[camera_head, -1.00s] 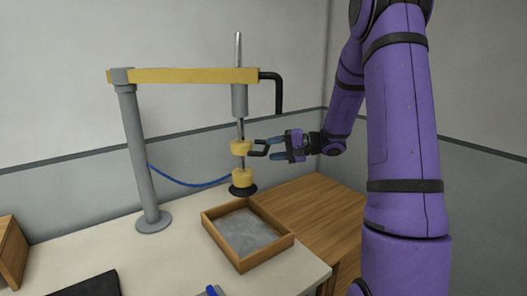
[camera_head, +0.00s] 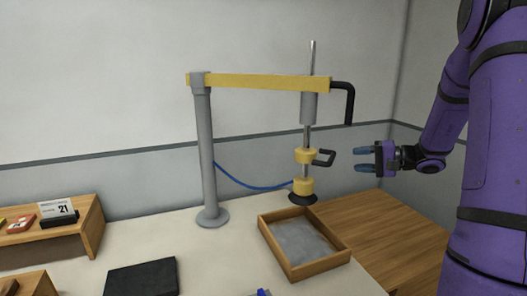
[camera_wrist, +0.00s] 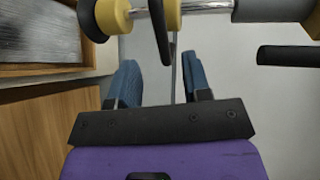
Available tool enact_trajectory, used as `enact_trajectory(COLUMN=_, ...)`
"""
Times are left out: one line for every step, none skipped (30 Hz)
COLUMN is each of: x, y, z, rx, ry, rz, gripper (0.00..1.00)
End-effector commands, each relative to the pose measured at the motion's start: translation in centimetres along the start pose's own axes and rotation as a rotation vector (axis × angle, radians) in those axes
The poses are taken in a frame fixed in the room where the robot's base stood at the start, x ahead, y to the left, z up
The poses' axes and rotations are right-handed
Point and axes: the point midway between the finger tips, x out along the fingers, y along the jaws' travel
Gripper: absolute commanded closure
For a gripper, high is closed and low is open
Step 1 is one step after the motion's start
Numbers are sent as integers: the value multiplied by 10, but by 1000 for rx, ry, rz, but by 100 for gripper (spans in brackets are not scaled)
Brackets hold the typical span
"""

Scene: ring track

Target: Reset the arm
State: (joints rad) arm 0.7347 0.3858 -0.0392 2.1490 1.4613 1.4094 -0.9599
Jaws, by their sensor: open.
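My gripper (camera_head: 366,160) is open and empty, with its blue fingers apart. In the head view it hovers right of the suction lifter's black handle (camera_head: 325,158), with a gap between them. The wrist view shows the two fingers (camera_wrist: 160,85) with nothing between them and the lifter's handle (camera_wrist: 160,32) just beyond. The lifter has a grey post (camera_head: 207,155), a yellow boom (camera_head: 265,82) and a yellow-collared rod with a black suction cup (camera_head: 302,198) at its bottom. My purple arm reaches in from the right.
A wooden tray with a grey slab (camera_head: 303,243) sits below the cup. A wooden cabinet (camera_head: 385,225) stands right of the table. A black pad (camera_head: 142,278) and a small shelf with a calendar (camera_head: 58,212) are at left. A black hook (camera_head: 348,102) hangs from the boom's end.

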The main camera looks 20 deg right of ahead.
Motion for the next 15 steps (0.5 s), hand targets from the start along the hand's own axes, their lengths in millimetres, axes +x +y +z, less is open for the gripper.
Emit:
enact_trajectory(x=0, y=0, z=0, rx=0, ry=-1, rz=0, gripper=56)
enact_trajectory(x=1, y=-1, z=1, rx=-1, ry=-3, rz=2, gripper=56)
enact_trajectory(x=2, y=-2, z=3, rx=-2, ry=-9, rz=6, gripper=56)
enact_trajectory(x=3, y=-4, z=6, rx=-4, ry=-18, rz=13, gripper=56)
enact_trajectory(x=6, y=-7, z=10, rx=-7, ry=-29, rz=22, gripper=56)
enact_trajectory(x=9, y=-12, z=18, rx=-11, ry=-50, rz=38, gripper=56)
enact_trajectory(x=13, y=-16, z=25, rx=-16, ry=-70, rz=54, gripper=56)
enact_trajectory(x=16, y=-21, z=33, rx=-22, ry=-91, rz=74, gripper=56)
enact_trajectory(x=21, y=-28, z=46, rx=-31, ry=-124, rz=106, gripper=56)
enact_trajectory(x=25, y=-33, z=57, rx=-37, ry=-149, rz=131, gripper=56)
enact_trajectory(x=28, y=-38, z=68, rx=-46, ry=-176, rz=160, gripper=56)
enact_trajectory(x=32, y=-45, z=84, rx=-59, ry=-209, rz=200, gripper=56)
enact_trajectory(x=34, y=-49, z=95, rx=-68, ry=-233, rz=230, gripper=56)
enact_trajectory(x=36, y=-53, z=106, rx=-78, ry=-254, rz=261, gripper=56)
enact_trajectory(x=38, y=-58, z=121, rx=-94, ry=-281, rz=301, gripper=56)
